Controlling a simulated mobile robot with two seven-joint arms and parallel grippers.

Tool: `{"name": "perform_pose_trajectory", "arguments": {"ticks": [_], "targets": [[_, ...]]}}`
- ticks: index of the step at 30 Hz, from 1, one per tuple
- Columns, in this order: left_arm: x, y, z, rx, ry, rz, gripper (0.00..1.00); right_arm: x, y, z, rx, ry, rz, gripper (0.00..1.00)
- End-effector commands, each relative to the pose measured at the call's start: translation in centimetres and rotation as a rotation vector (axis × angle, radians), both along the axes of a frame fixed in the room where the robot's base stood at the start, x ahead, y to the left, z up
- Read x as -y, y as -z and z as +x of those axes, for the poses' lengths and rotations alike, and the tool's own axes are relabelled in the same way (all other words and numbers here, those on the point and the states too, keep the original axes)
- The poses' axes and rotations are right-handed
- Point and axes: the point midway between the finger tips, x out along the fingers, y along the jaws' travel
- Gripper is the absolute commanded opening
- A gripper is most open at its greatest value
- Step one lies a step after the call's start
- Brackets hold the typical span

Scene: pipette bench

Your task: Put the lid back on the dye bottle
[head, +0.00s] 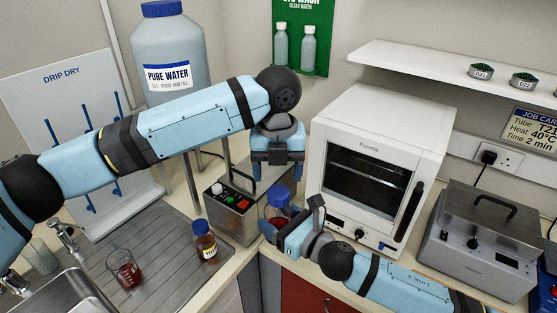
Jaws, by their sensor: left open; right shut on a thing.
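The dye bottle (274,213), clear with red liquid inside, stands at the counter's inner corner, left of the white oven. A blue lid (279,194) shows at its top; I cannot tell whether it is seated tightly. My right gripper (289,219) is shut on the dye bottle from the right, hiding part of its side. My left gripper (278,176) points down just above the lid, open, with its fingers apart and nothing between them.
A metal bath (233,213) stands close on the left. A small brown bottle (206,246) and a beaker of red liquid (124,270) stand on the drainer beside the sink. The white oven (372,170) and another grey machine (478,240) fill the right counter.

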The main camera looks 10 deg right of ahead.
Motion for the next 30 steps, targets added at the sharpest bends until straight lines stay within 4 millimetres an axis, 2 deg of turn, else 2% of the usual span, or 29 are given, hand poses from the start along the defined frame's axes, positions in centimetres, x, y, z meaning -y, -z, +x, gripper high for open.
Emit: {"name": "perform_pose_trajectory", "arguments": {"ticks": [30], "targets": [[0.1, -1.3, 0.0, -0.005, -2.241, 0.000, 0.69, 0.0, -0.1, 0.0, 0.001, 0.000, 0.001, 0.01]]}}
